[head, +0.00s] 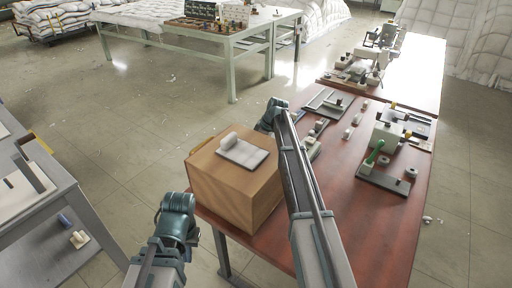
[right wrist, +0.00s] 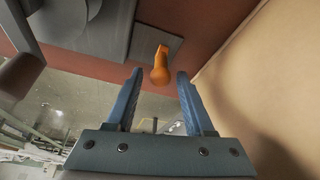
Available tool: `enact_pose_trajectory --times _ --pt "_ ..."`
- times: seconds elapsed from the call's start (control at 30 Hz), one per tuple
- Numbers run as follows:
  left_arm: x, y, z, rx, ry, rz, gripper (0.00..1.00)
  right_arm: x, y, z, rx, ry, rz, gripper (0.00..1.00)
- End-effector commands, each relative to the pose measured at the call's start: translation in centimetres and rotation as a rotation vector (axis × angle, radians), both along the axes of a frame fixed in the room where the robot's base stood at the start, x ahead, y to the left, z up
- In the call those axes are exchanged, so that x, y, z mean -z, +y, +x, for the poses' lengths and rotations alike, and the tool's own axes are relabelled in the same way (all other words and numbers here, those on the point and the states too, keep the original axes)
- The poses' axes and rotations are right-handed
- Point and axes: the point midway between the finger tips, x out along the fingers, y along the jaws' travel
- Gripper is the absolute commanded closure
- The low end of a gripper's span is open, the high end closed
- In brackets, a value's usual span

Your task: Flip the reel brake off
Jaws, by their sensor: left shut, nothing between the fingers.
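An orange lever (right wrist: 160,66) stands out from a dark grey plate (right wrist: 150,42) in the right wrist view, beside a large grey rounded part (right wrist: 90,28). It may be the reel brake; no label shows. My right gripper (right wrist: 158,78) is open, its two blue fingers apart. The lever appears between the fingertips in the picture; I cannot tell whether they touch. In the head view the right hand is mostly hidden behind my forearm, beside the cardboard box. My left gripper (head: 176,222) is shut and empty at the lower left, near the box, its fingers hardly visible.
A cardboard box (head: 228,190) with a pad and roll on top stands on the red-brown table (head: 350,215); its wall is close right in the wrist view. A device with a green lever (head: 375,152) and several small parts lie further right. Open floor (head: 150,120) lies left.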

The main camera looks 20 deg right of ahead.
Motion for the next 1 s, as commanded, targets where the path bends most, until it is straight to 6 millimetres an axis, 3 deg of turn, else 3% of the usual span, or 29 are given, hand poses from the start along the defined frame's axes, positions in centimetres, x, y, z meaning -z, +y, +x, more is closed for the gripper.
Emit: enact_pose_trajectory --times 0.03,0.27,0.67,1.0 --pt "0.0 0.0 0.0 0.000 0.000 0.000 1.00 0.0 0.0 0.0 0.000 0.000 0.000 0.58" --pt "0.0 0.0 0.0 0.000 0.000 0.000 1.00 0.0 0.0 0.0 0.000 0.000 0.000 0.99" --pt "-0.3 0.0 0.0 0.000 0.000 0.000 1.00 -0.1 0.1 0.3 -0.002 0.026 -0.019 1.00" --pt "-1.2 0.0 0.0 0.000 0.000 0.000 1.00 0.2 1.0 1.5 -0.003 0.190 -0.148 1.00"
